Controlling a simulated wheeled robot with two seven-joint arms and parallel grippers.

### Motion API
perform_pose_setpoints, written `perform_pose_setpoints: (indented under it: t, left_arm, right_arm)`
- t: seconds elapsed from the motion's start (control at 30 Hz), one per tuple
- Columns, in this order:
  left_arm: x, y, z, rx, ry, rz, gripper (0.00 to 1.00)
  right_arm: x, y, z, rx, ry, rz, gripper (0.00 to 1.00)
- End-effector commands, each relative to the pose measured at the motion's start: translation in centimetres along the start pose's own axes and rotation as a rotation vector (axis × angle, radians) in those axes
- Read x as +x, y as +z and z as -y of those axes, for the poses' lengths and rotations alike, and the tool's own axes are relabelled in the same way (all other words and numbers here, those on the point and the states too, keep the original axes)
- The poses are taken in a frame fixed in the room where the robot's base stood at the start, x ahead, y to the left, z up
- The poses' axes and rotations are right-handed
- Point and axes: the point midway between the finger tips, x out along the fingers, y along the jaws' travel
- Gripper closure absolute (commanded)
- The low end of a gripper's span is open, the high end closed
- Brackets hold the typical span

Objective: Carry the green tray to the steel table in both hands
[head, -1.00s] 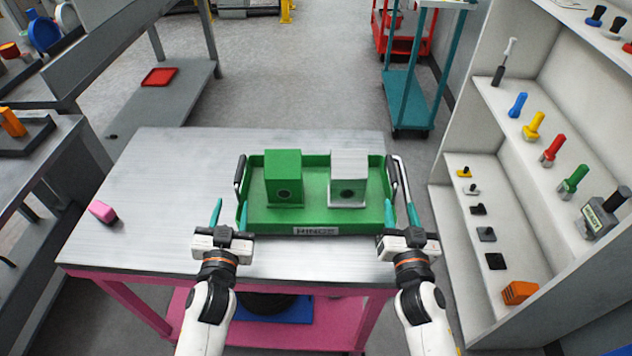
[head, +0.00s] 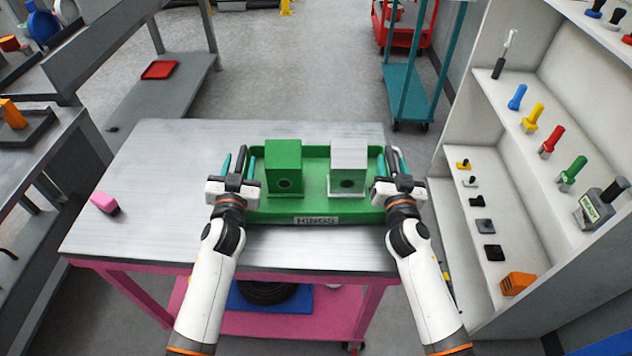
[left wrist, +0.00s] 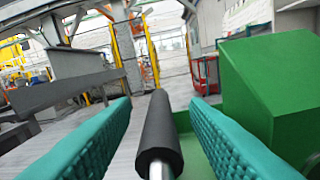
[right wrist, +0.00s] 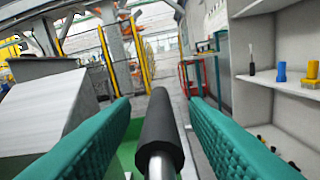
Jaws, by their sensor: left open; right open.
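The green tray (head: 315,213) lies on a steel-topped table with a pink frame (head: 160,200). A green block (head: 284,167) and a grey-white block (head: 348,167) stand in it, and its front label reads "RINGS". My left gripper (head: 240,165) is open at the tray's left end, and the black tray handle (left wrist: 160,130) lies between its teal fingers. My right gripper (head: 391,165) is open at the right end, with the other black handle (right wrist: 158,130) between its fingers. Neither gripper is closed on its handle.
A white shelf (head: 480,150) with coloured tools stands close on the right. Grey benches (head: 150,95) stand at the left. A teal cart (head: 408,95) stands behind on open floor.

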Motion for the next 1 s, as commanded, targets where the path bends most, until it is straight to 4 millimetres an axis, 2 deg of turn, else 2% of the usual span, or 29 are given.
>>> perform_pose_setpoints:
  t: [0.17, 0.47, 0.7, 1.0]
  left_arm:
    - [1.11, 0.05, -0.01, 0.000, 0.000, 0.000, 0.58]
    - [1.20, 0.02, 0.00, -0.001, 0.000, 0.000, 0.58]
    - [1.18, 0.02, 0.00, -0.001, 0.000, 0.000, 0.98]
    - [1.17, 0.02, 0.01, -0.001, 0.000, 0.000, 1.00]
  right_arm:
    - [1.09, 0.00, 0.00, 0.000, 0.001, 0.000, 0.58]
    - [1.19, -0.02, 0.01, 0.000, 0.001, 0.000, 0.58]
    - [1.18, -0.01, 0.01, 0.000, 0.000, 0.000, 0.98]
    - [1.17, -0.01, 0.01, 0.000, 0.000, 0.000, 1.00]
